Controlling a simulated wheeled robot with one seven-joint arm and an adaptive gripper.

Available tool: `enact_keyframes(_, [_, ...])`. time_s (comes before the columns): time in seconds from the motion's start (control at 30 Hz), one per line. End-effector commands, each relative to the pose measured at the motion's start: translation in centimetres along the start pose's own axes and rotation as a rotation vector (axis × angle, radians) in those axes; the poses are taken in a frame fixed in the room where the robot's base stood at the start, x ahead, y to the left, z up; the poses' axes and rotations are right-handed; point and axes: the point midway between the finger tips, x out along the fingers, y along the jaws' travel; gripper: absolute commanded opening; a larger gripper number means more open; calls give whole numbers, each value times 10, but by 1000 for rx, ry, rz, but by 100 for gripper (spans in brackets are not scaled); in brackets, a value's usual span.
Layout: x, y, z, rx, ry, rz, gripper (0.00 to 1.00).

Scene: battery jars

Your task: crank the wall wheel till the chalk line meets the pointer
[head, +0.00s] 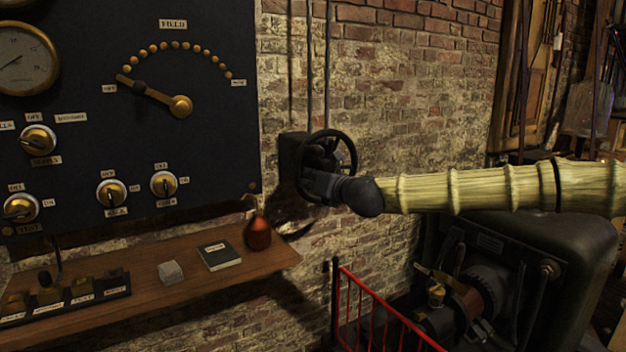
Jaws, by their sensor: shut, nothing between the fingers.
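The wall wheel (352,146) is a dark, spoked handwheel on a dark box (292,152) fixed to the brick wall, right of the black panel. My gripper (312,184) reaches in from the right, at the end of my pale ribbed arm. It is shut and empty, and it overlaps the lower part of the wheel in this view. I cannot tell whether it touches the rim. My gripper and wrist hide the wheel's lower part. I cannot make out the chalk line or the pointer.
A black panel (215,130) with dials and knobs fills the left. A red railing (385,312) and a dark machine (575,250) stand below my arm.

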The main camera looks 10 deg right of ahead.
Motion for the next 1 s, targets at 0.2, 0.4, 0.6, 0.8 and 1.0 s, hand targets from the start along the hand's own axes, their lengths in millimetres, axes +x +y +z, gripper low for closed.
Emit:
enact_keyframes(0.2, [-38,1,2,3,-1,2,0])
enact_keyframes(0.4, [-69,0,2,2,0,2,0])
enact_keyframes(0.6, [-91,0,2,2,-1,1,0])
enact_keyframes(0.8, [-99,0,1,1,1,1,0])
enact_keyframes(1.0, [-100,0,1,1,1,1,0])
